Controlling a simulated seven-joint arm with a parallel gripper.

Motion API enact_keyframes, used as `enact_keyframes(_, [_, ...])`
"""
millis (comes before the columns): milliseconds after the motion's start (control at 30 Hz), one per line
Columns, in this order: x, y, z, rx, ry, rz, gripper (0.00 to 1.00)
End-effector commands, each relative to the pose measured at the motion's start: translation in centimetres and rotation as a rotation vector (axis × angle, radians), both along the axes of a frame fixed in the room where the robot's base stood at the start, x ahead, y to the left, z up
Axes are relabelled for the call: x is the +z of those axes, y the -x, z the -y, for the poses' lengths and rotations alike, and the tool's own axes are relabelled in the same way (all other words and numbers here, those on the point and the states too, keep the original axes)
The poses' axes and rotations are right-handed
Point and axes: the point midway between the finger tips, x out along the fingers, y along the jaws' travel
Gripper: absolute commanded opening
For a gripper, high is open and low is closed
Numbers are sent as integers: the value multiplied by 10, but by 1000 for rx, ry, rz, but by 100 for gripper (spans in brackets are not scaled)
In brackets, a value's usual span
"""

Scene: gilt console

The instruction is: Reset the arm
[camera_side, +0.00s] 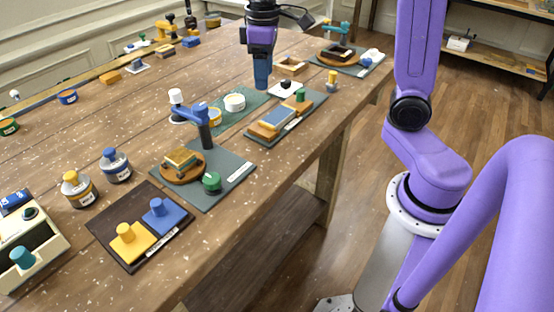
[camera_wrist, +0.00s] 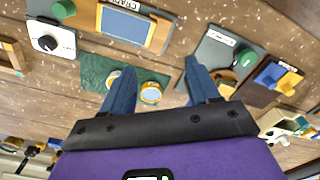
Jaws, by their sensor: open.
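My gripper (camera_side: 262,85) points down over the far part of the wooden table, near the back end of a green mat (camera_side: 232,117). In the wrist view its two blue fingers (camera_wrist: 160,75) stand well apart with nothing between their tips. The green mat (camera_wrist: 97,70) lies below them, with a small gold-rimmed round pot (camera_wrist: 150,92) showing between the fingers. The exact height above the table is hard to tell.
Close by are a white plate with a black knob (camera_side: 286,89), a white round pot (camera_side: 234,102) and a grey board (camera_side: 262,134) with a blue-topped block. A blue clamp-like stand (camera_side: 205,125) rises nearer. Bare table lies left of the gripper.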

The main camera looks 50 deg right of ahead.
Motion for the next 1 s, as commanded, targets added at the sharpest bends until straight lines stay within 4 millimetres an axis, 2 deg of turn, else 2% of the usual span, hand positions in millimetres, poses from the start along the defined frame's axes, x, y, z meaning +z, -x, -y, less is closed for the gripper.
enact_keyframes(100, [-8, 36, -23, 90, -1, 1, 60])
enact_keyframes(300, [-24, 96, -46, 232, -4, 4, 60])
enact_keyframes(433, [-36, 137, -53, 324, -6, 5, 60])
enact_keyframes(600, [-52, 188, -51, 440, -9, 7, 60])
enact_keyframes(800, [-66, 228, -42, 538, -13, 9, 60])
enact_keyframes(1000, [-71, 241, -38, 571, -15, 8, 60])
